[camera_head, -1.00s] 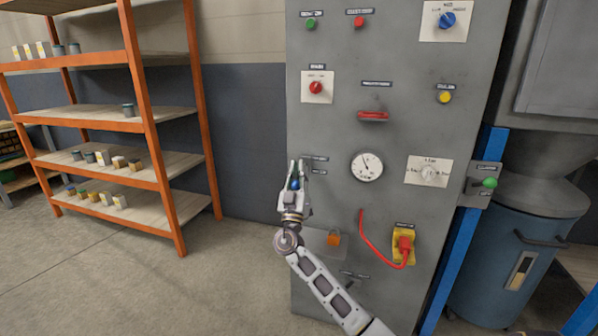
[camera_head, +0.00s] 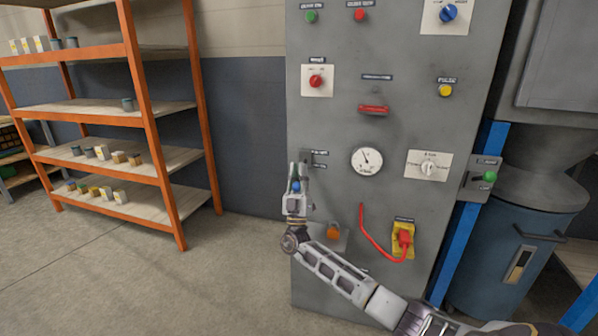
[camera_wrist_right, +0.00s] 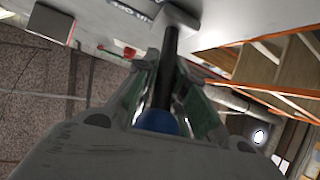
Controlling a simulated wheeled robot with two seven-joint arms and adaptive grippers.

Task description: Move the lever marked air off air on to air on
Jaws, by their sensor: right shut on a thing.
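A lever with a blue ball knob (camera_head: 296,186) sits at the left edge of the grey cabinet, beside two small labels (camera_head: 319,153) too small to read in the head view. My right gripper (camera_head: 298,170) points up and is closed around this lever. In the right wrist view the lever's black rod (camera_wrist_right: 169,70) runs between the two fingers (camera_wrist_right: 165,85), with the blue knob (camera_wrist_right: 158,121) near the palm. A partly cut-off label (camera_wrist_right: 130,8) shows beside the rod's base. My left gripper is not in view.
The grey cabinet (camera_head: 335,210) carries a gauge (camera_head: 366,160), a red handle (camera_head: 373,109), an orange padlock (camera_head: 334,232) and a red-cabled plug (camera_head: 404,238). Another lever with a green knob (camera_head: 490,176) is at its right. An orange shelf (camera_head: 150,130) stands left; floor between is clear.

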